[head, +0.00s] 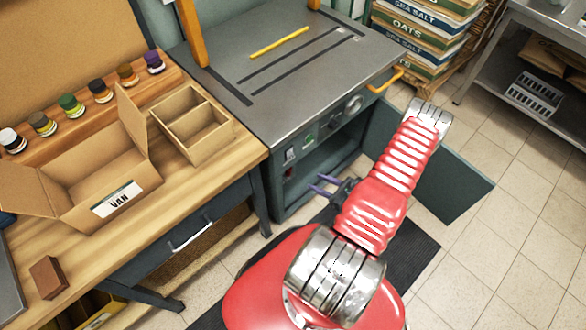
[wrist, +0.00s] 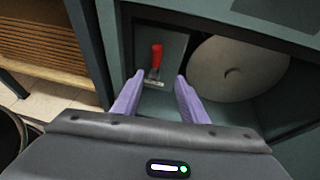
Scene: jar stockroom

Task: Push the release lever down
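The release lever (wrist: 157,56) has a red handle and stands upright on a grey plate inside the machine's open lower compartment, in the wrist view. My gripper (wrist: 159,78) is open, with its two purple fingers spread and nothing between them. The lever shows just beyond the fingertips, between them in the picture; I see no contact. In the head view my gripper (head: 315,185) points left at the opening under the machine (head: 300,80). A small red patch shows inside that opening, but I cannot tell if it is the lever.
A pale round disc (wrist: 238,68) sits right of the lever. An open cabinet door (head: 452,182) stands beside my arm. A wooden bench (head: 190,168) with an open carton (head: 75,195) is at the left. Tiled floor is free at the right.

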